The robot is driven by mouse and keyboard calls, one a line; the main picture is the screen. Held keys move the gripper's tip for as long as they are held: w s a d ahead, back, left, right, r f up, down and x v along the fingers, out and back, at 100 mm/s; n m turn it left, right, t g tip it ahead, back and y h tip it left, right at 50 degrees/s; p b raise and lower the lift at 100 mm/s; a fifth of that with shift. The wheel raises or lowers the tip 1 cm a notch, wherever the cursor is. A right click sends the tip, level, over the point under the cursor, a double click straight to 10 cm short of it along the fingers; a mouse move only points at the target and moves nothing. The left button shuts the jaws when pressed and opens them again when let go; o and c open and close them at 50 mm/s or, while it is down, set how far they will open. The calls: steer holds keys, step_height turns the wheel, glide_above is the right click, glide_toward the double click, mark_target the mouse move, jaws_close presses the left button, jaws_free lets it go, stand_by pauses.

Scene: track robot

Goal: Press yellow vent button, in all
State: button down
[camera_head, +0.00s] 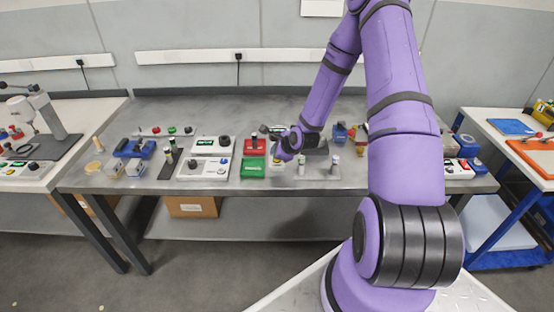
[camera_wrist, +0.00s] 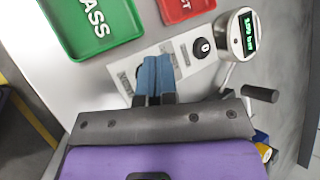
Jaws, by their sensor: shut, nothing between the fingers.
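My gripper (camera_wrist: 154,62) is shut and empty, its two blue fingers side by side in the wrist view. The fingertips are over a white panel plate (camera_wrist: 183,70); whether they touch it I cannot tell. The plate carries a black knob (camera_wrist: 202,47) to the right of the fingers and printed lettering to their left. A round gauge (camera_wrist: 238,35) with a green digital readout stands at the plate's right end. I cannot make out the yellow vent button; the fingers hide the middle of the plate. In the head view my gripper (camera_head: 281,158) is low over the bench.
A green tray (camera_head: 252,167) marked PASS and a red tray (camera_head: 255,146) lie left of my gripper on the grey bench (camera_head: 220,104). White control boxes (camera_head: 204,168) stand further left. A metal fixture with upright posts (camera_head: 318,170) stands close on the right. The bench's back is clear.

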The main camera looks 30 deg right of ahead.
steer(key=shift+f, duration=0.2)
steer(key=shift+f, duration=0.2)
steer(key=shift+f, duration=0.35)
stand_by(1.0)
steer(key=shift+r, duration=0.8)
steer(key=shift+r, duration=2.5)
